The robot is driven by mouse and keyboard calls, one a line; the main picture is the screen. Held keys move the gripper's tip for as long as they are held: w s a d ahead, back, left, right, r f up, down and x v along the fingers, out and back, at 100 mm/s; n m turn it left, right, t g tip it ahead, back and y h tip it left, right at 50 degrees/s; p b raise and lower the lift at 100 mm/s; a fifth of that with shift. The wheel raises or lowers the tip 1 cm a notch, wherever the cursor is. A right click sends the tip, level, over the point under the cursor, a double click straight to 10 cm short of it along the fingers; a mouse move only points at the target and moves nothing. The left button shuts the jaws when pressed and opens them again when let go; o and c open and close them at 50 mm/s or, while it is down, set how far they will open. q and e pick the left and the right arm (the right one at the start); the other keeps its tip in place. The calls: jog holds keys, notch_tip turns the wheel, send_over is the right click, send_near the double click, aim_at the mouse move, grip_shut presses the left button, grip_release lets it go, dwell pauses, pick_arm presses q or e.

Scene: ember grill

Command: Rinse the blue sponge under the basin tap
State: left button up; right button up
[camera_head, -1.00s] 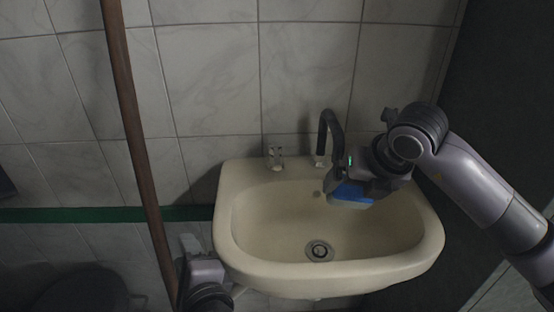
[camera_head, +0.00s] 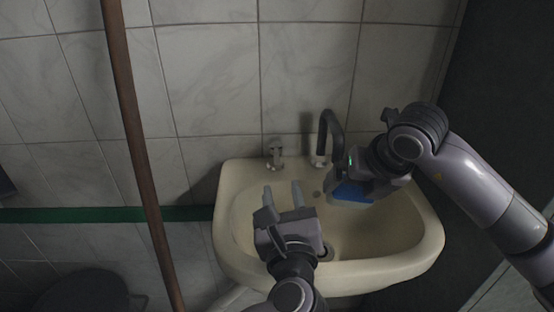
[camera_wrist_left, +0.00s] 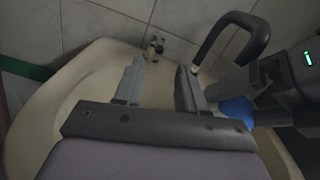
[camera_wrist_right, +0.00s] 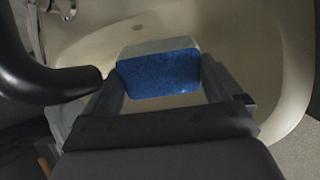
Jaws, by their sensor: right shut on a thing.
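The blue sponge (camera_head: 352,192) is held over the basin, below the black spout. My right gripper (camera_head: 347,187) is shut on it. In the right wrist view the sponge (camera_wrist_right: 158,72) sits between the fingers, blue with a pale layer. The basin (camera_head: 232,240) is cream coloured. The black curved tap spout (camera_head: 331,128) rises at its back edge, and a metal tap handle (camera_head: 274,152) stands left of it. My left gripper (camera_head: 281,194) is open and empty over the basin's left side, in front of the handle. The left wrist view shows the handle (camera_wrist_left: 154,48) beyond its fingers. No water is visible.
A brown pole (camera_head: 138,150) stands left of the basin. A dark round object (camera_head: 85,292) is at the lower left. The tiled wall is close behind the basin, and a dark panel (camera_head: 500,90) is at the right.

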pick_arm(q)
send_near(275, 148)
jog(key=w, duration=0.5)
jog(key=shift+w+a, duration=0.1)
jog(key=shift+w, duration=0.15)
grip_shut()
